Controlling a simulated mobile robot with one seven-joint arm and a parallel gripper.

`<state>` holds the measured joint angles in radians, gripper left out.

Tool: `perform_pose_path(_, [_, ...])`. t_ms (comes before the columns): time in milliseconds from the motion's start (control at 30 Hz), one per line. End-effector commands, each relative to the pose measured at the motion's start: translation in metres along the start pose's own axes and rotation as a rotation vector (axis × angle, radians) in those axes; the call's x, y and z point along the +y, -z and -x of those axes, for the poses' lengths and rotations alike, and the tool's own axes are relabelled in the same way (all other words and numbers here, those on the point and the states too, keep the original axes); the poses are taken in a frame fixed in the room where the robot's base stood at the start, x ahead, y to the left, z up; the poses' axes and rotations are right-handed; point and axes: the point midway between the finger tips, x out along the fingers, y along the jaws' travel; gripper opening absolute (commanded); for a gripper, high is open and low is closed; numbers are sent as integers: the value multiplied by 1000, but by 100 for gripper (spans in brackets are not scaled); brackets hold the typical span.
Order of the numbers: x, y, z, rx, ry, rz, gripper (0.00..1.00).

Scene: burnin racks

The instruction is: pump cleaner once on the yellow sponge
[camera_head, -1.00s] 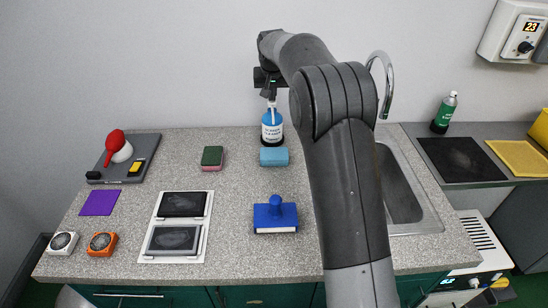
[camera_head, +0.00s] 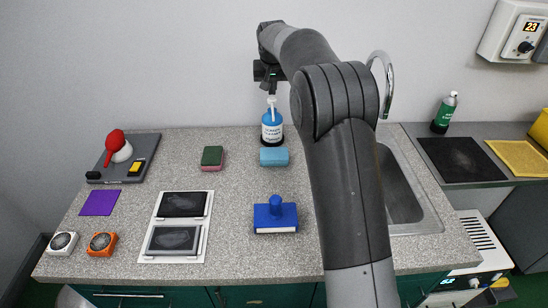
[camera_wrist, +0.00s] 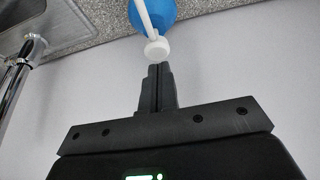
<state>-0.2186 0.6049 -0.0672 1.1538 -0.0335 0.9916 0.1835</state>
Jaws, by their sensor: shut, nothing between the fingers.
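The cleaner bottle (camera_head: 272,127), blue with a white label and white pump, stands at the back of the counter. My gripper (camera_head: 271,91) is shut and empty just above the pump top. In the wrist view, the shut fingertips (camera_wrist: 159,68) point at the white pump head (camera_wrist: 157,49), close to it; contact is hard to tell. A light-blue sponge (camera_head: 273,157) lies directly in front of the bottle. A green-and-pink sponge (camera_head: 212,158) lies to its left. I see no clearly yellow sponge; a flat yellow piece (camera_head: 520,160) lies at the far right.
A blue handled block (camera_head: 275,215) stands mid-counter. A white double panel (camera_head: 175,258), purple square (camera_head: 99,202) and two dials are at left. The sink (camera_head: 399,190) and its tap (camera_head: 387,82) lie right of my arm. A green bottle (camera_head: 443,115) stands farther right.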

Motion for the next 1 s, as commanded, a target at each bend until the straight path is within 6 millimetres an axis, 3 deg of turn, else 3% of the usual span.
perform_pose_path(467, [0, 1, 2, 3, 0, 0, 0])
perform_pose_path(1000, [0, 21, 49, 3, 0, 0, 0])
